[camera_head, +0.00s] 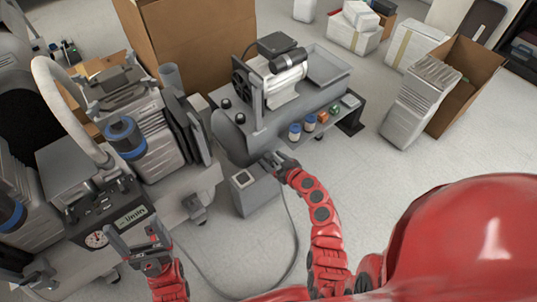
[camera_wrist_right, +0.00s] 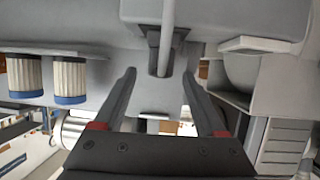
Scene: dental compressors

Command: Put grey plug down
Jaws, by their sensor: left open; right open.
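A grey plug (camera_wrist_right: 158,62) with a light grey cable shows in the right wrist view, just past and between my fingertips. It sits against the grey body of the compressor unit (camera_head: 310,95); I cannot tell how firmly it is seated. My right gripper (camera_wrist_right: 158,76) is open around the line of the plug, with a visible gap to both fingers. In the head view my right gripper (camera_head: 272,160) is at the unit's front lower edge, where the plug is too small to make out. My left gripper (camera_head: 138,248) is open and empty at the lower left.
A grey box (camera_head: 253,188) with a switch stands below the unit. A cable (camera_head: 297,235) loops across the floor. A cart with a gauge panel (camera_head: 105,222) is at the left. Cardboard boxes (camera_head: 190,40) stand behind.

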